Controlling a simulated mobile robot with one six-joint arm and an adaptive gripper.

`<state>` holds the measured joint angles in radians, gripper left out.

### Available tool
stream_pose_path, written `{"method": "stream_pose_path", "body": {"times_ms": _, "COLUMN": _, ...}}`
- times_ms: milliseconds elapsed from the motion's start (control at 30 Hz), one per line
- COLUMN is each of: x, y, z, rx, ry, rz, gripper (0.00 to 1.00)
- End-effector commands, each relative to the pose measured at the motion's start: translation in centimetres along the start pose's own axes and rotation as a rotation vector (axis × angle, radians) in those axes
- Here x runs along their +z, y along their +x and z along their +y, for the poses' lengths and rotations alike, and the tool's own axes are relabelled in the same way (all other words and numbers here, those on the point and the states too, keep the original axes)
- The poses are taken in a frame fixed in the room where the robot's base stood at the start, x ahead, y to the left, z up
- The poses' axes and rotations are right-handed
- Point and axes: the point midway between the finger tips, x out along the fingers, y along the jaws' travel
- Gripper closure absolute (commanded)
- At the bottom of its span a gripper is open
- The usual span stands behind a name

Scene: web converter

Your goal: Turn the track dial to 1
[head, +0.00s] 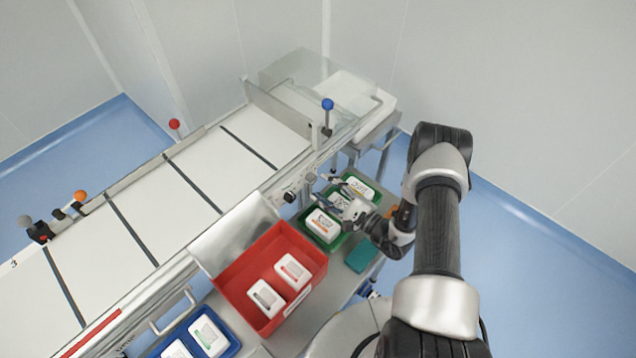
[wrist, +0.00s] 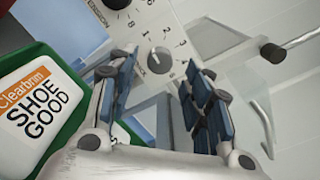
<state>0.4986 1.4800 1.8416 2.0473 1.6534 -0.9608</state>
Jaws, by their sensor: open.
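My gripper (wrist: 158,75) is open, with one finger on each side of the dial in the picture; I see no contact. A second dark knob (wrist: 118,3) is cut off at the top edge, near lettering that looks like "TENSION". In the head view my gripper (head: 325,189) is beside the conveyor's side panel, where a black knob (head: 290,197) shows.
Green trays (head: 320,236) with white packs lie below my gripper; one pack (wrist: 38,105) reads "SHOE GOOD". A red bin (head: 235,287) and blue bin (head: 228,352) stand nearer. A blue-knobbed lever (head: 328,104) rises from the conveyor. A dark-tipped handle (wrist: 273,53) is at right.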

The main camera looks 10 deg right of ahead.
Motion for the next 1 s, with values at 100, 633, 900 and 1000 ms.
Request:
{"method": "stream_pose_path", "body": {"times_ms": 100, "x": -0.1, "y": -2.9, "z": -0.1, "rx": -0.005, "ry": 0.003, "rz": 0.005, "gripper": 0.54}}
{"method": "stream_pose_path", "body": {"times_ms": 633, "x": 0.0, "y": -8.2, "z": 0.0, "rx": 0.000, "ry": 0.000, "rz": -0.001, "gripper": 0.54}}
{"method": "stream_pose_path", "body": {"times_ms": 900, "x": 0.0, "y": -8.1, "z": 0.0, "rx": 0.000, "ry": 0.000, "rz": -0.001, "gripper": 0.54}}
{"method": "stream_pose_path", "body": {"times_ms": 1000, "x": 0.0, "y": -8.1, "z": 0.0, "rx": 0.000, "ry": 0.000, "rz": -0.001, "gripper": 0.54}}
